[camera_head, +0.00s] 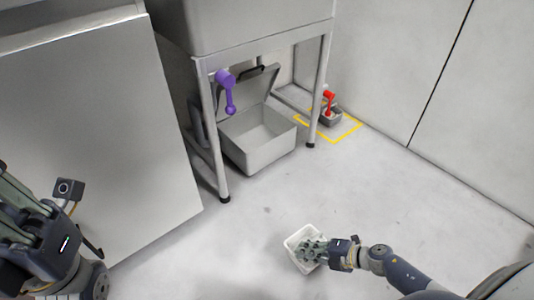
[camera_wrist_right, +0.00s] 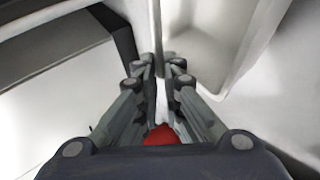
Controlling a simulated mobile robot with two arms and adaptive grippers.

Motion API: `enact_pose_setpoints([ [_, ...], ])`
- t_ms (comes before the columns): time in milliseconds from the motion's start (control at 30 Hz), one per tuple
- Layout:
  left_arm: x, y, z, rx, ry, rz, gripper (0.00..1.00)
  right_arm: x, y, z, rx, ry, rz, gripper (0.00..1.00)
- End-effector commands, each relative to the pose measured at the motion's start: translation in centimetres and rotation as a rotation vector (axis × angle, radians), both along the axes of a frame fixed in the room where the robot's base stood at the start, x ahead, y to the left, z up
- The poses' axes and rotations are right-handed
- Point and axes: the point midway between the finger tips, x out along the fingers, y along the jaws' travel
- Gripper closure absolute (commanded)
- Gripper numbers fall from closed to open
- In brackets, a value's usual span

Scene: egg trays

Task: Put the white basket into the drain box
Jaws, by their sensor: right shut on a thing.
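The white basket (camera_head: 292,240) is at the lower middle of the head view, over the pale floor. My right gripper (camera_head: 308,252) is shut on the basket's wall and covers part of its inside. In the right wrist view the fingertips (camera_wrist_right: 162,64) meet at a thin pale wall, with the basket's hollow (camera_wrist_right: 230,35) on the right. The open light-grey box under the sink, which looks like the drain box (camera_head: 262,158), has its lid (camera_head: 250,90) raised at the back. My left arm is at the left edge; its finger opening is unclear.
Metal legs (camera_head: 220,170) of the sink frame stand by the box. A purple lever (camera_head: 228,90) hangs above it. A small grey bin (camera_head: 331,117) with a red handle sits inside a yellow floor outline. A grey cabinet (camera_head: 110,150) is on the left. The floor between basket and box is clear.

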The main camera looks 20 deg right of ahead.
Motion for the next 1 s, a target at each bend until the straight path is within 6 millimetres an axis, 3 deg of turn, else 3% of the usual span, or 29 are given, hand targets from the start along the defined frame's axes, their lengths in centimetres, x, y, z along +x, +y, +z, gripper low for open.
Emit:
enact_pose_setpoints([
  [333,0.0,0.0,0.0,0.0,0.0,0.0,1.0,0.5,0.5,2.9,-0.001,-0.002,-0.042,1.0],
  [700,0.0,0.0,0.0,0.0,0.0,0.0,1.0,1.6,1.4,8.7,-0.006,-0.005,-0.126,1.0],
  [867,0.0,0.0,0.0,0.0,0.0,0.0,1.0,2.6,2.4,10.4,-0.003,-0.013,-0.138,1.0],
  [1000,0.0,0.0,0.0,0.0,0.0,0.0,1.0,2.4,1.8,11.4,-0.005,-0.008,-0.171,1.0],
])
